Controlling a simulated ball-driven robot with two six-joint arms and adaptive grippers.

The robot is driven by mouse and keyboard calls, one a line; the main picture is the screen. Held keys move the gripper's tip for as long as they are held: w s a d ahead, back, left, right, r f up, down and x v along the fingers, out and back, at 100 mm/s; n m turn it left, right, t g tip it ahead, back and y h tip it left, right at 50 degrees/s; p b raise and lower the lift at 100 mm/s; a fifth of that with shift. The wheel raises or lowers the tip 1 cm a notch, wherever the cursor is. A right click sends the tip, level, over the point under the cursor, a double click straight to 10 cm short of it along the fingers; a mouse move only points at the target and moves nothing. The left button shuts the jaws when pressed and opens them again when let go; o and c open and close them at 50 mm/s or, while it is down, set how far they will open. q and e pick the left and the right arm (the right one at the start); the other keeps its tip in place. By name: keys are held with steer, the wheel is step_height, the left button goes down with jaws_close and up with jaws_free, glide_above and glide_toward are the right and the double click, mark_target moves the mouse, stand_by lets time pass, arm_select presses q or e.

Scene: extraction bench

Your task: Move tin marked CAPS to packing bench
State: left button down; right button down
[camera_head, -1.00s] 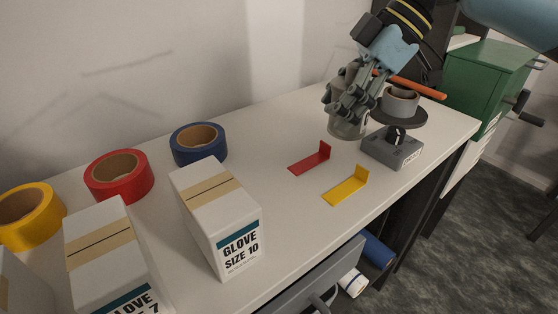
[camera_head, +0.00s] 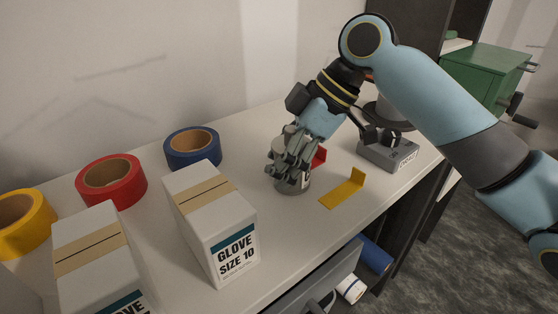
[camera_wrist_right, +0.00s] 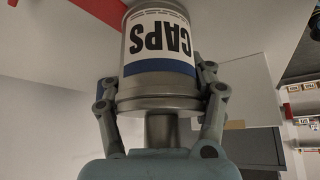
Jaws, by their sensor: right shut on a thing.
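The tin marked CAPS (camera_wrist_right: 160,48) is a grey metal tin with a white and blue label, which reads upside down in the right wrist view. In the head view only part of the tin (camera_head: 294,187) shows below the fingers. My right gripper (camera_head: 291,163) is shut on the tin, with its fingers on both sides of it in the right wrist view (camera_wrist_right: 162,95). The tin is at the white bench top (camera_head: 335,228), left of a yellow L-shaped marker (camera_head: 343,190). I cannot tell whether it touches the bench. My left gripper is not in view.
A red marker (camera_head: 319,156) is partly hidden behind my gripper. A grey device (camera_head: 388,155) stands to the right. Glove boxes (camera_head: 212,220) and tape rolls, including a blue one (camera_head: 192,148), stand to the left. A green cabinet (camera_head: 485,75) is beyond the bench.

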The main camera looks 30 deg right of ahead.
steer(key=shift+c, duration=1)
jaws_free()
steer(key=p+v, duration=0.1)
steer(key=v, duration=1.1)
steer(key=shift+d, duration=0.1)
